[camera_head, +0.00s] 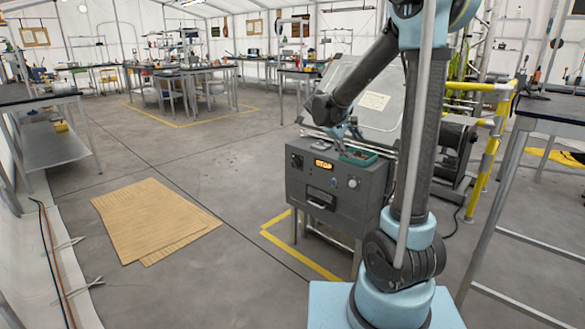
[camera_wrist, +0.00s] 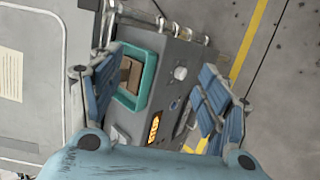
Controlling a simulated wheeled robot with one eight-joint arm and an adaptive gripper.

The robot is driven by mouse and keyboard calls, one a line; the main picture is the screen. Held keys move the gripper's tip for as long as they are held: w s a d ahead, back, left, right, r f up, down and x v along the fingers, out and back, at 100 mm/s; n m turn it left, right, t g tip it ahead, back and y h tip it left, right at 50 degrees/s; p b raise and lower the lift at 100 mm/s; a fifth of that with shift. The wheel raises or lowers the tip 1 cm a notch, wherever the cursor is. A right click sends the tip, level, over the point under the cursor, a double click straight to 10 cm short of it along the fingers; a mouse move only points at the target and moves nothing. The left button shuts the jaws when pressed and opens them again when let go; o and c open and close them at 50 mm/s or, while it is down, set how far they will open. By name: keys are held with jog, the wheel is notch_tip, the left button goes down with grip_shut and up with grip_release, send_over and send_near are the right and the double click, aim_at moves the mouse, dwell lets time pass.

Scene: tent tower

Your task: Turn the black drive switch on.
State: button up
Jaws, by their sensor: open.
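A grey machine box (camera_head: 325,205) stands in the middle of the head view, with an orange lit display reading STOP (camera_head: 324,164) on its front. A small dark fitting (camera_head: 333,182) sits right of and below the display and may be the black drive switch; its position is too small to read. It also shows in the wrist view (camera_wrist: 173,104), beside the lit display (camera_wrist: 154,127). A pale round knob (camera_wrist: 180,73) is farther along the panel. My gripper (camera_head: 345,133) is above the box top; its blue fingers are apart and empty in the wrist view (camera_wrist: 162,62).
A teal tray (camera_wrist: 124,95) with brown contents lies on the box top, close under my gripper. A tilted grey lid panel (camera_head: 378,92) rises behind. Cardboard (camera_head: 155,218) lies on the floor left; the floor between is clear.

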jog(key=w+a+f+n+t+h, duration=0.2)
jog(key=w+a+f+n, duration=0.15)
jog(key=w+a, duration=0.5)
jog(key=w+a+f+n+t+h, duration=0.1)
jog(key=w+a+f+n+t, duration=0.1)
jog(key=w+a+f, duration=0.6)
jog(key=n+t, duration=0.4)
jog(key=t, duration=0.1)
send_near(294, 163)
jog(key=shift+h, duration=0.4)
jog(key=x, duration=0.8)
jog(key=shift+w+d+f, duration=0.15)
jog(key=shift+w+f, duration=0.15)
jog(key=c, duration=1.1)
